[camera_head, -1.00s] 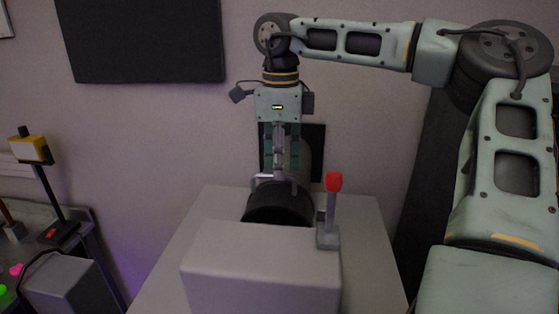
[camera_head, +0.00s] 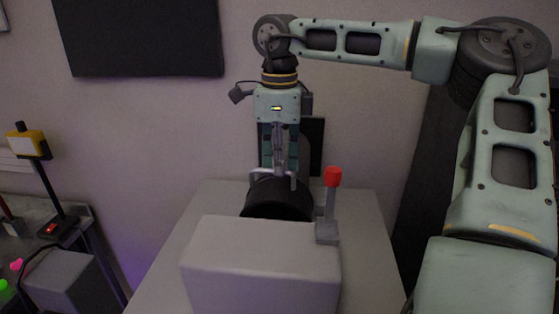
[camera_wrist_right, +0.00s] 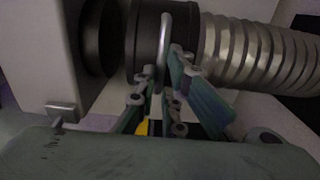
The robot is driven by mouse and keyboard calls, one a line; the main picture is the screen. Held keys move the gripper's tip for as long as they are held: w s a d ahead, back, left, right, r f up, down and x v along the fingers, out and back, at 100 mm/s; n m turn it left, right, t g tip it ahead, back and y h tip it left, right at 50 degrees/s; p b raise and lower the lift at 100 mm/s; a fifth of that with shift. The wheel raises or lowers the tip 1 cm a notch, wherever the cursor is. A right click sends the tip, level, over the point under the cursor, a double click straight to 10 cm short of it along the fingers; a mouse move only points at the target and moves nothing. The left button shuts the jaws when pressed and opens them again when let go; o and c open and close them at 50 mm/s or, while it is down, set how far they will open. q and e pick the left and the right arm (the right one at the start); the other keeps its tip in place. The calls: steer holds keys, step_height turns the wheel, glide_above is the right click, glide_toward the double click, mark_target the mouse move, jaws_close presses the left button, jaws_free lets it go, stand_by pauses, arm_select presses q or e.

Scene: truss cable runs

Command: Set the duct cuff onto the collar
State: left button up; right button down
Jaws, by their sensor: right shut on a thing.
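The duct cuff (camera_head: 276,202) is a wide black ring, held level behind the light grey box in the head view. In the right wrist view the cuff (camera_wrist_right: 147,42) has a metal handle (camera_wrist_right: 165,48) and a ribbed silver duct (camera_wrist_right: 250,55) on its right. The dark collar (camera_wrist_right: 97,45) stands out from the box to the cuff's left. The box hides the collar in the head view. My left gripper is out of view.
The grey box (camera_head: 262,262) stands on a pale table (camera_head: 362,250). A red-tipped lever (camera_head: 331,190) rises at the box's right rear corner, close to the cuff. A yellow lamp (camera_head: 29,145) and a side bench are at the left. A wall is behind.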

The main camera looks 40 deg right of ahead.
steer(key=shift+s+a+f, duration=0.15)
steer(key=shift+a, duration=0.05)
steer(key=s+a+b, duration=0.3)
steer(key=s+a, duration=0.1)
steer(key=a, duration=0.1)
steer(key=c, duration=1.9)
jaws_free()
steer(key=shift+s+a, duration=0.1)
steer(key=shift+a, duration=0.05)
